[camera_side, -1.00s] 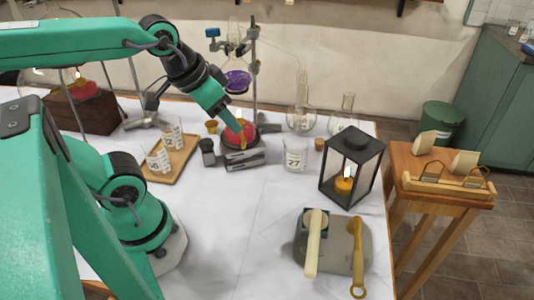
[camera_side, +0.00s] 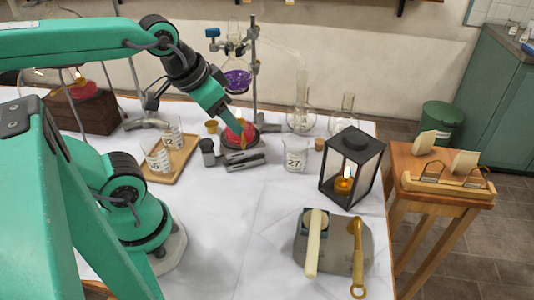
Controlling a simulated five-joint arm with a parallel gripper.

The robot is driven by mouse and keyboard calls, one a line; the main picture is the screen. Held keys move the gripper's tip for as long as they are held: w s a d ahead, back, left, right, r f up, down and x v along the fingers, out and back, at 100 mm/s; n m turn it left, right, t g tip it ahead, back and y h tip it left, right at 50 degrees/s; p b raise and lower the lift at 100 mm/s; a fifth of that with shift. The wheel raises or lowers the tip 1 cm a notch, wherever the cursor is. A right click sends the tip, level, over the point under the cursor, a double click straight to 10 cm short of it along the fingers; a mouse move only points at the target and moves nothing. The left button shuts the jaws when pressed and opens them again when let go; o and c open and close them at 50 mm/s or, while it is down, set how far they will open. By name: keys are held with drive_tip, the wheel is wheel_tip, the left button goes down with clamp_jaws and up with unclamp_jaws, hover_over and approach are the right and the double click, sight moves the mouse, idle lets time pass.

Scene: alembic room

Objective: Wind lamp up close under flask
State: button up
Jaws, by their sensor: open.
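The flask (camera_side: 237,80) of purple liquid is clamped on a stand at the back of the table. My gripper (camera_side: 241,139) reaches down in front of the lamp, with a yellowish finger beside the red body. The jaws are open; I cannot tell whether they touch the lamp.
A wooden tray with beakers (camera_side: 183,168) stands to the left. A beaker marked 27 (camera_side: 295,155) and a black lantern with a lit candle (camera_side: 375,178) stand to the right. A grey board (camera_side: 340,265) holds tools at the front. The middle of the table is clear.

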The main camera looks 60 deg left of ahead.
drive_tip(key=a+n, duration=0.1)
drive_tip(key=n, duration=0.1)
drive_tip(key=n+g, duration=0.6)
drive_tip(key=n, duration=1.7)
hover_over(206, 141)
drive_tip(key=d, duration=0.1)
drive_tip(key=f, duration=1)
drive_tip(key=shift+s+f, duration=0.35)
drive_tip(key=shift+w+a, duration=0.3)
drive_tip(key=shift+a, duration=0.1)
drive_tip(key=shift+f, duration=0.15)
drive_tip(key=shift+f, duration=3.8)
